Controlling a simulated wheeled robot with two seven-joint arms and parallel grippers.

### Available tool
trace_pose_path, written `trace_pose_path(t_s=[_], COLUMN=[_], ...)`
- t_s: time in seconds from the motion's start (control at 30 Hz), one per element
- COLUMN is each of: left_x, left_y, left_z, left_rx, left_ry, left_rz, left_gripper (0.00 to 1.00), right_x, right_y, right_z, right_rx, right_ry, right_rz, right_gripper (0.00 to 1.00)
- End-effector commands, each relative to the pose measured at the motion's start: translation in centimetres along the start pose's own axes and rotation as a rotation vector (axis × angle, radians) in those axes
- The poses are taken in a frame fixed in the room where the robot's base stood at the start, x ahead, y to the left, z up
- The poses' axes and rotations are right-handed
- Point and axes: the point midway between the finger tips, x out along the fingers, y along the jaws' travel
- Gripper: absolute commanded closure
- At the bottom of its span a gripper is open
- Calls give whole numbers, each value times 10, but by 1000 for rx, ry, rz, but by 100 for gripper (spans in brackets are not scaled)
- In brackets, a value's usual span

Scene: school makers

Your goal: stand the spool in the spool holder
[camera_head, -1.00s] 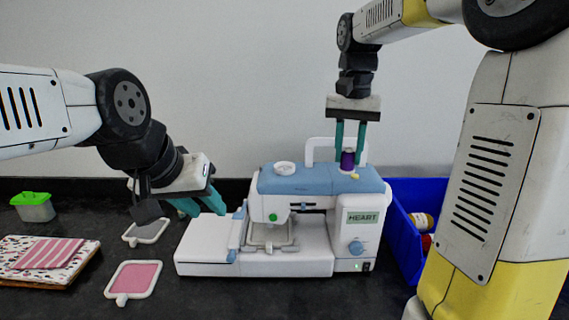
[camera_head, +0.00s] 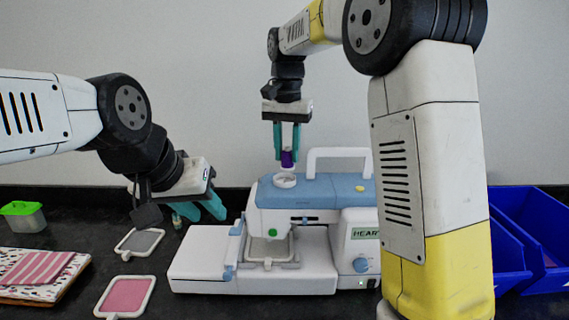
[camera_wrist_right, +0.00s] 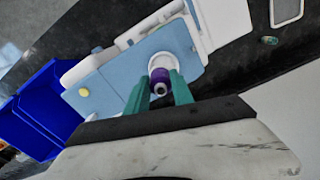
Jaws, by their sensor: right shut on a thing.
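The purple spool (camera_head: 287,158) with pale ends is upright between the teal fingers of my right gripper (camera_head: 287,146), which is shut on it. It is just above the round white spool holder (camera_head: 285,181) on top of the blue-and-white sewing machine (camera_head: 318,190). In the right wrist view, the spool (camera_wrist_right: 161,82) overlaps the white holder (camera_wrist_right: 164,60) behind it. Whether it touches is hard to tell. My left gripper (camera_head: 202,208) is empty, fingers apart, left of the machine.
A white carry handle (camera_head: 338,152) rises just right of the holder, and a yellow knob (camera_head: 360,188) sits on the machine top. Blue bins (camera_head: 535,225) stand at the right. Pink and grey framed pieces (camera_head: 126,296), folded cloth (camera_head: 35,268) and a green-lidded box (camera_head: 24,216) lie left.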

Motion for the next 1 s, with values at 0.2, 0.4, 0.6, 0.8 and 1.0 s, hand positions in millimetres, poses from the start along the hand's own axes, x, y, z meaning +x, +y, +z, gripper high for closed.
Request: trace_pose_path(t_s=[0.2, 0.4, 0.6, 0.8, 1.0], left_x=[0, 0, 0, 0, 0], left_y=[0, 0, 0, 0, 0], left_z=[0, 0, 0, 0, 0], left_rx=[0, 0, 0, 0, 0], left_ry=[0, 0, 0, 0, 0], left_rz=[0, 0, 0, 0, 0], left_gripper=[64, 64, 64, 64, 64], right_x=[8, 34, 36, 40, 42], right_y=[-8, -8, -7, -7, -7], right_z=[-1, -1, -1, -1, -2], right_rx=[1, 0, 1, 1, 1], right_ry=[-1, -1, 0, -1, 1], right_rz=[1, 0, -1, 0, -1], right_gripper=[100, 100, 100, 100, 54])
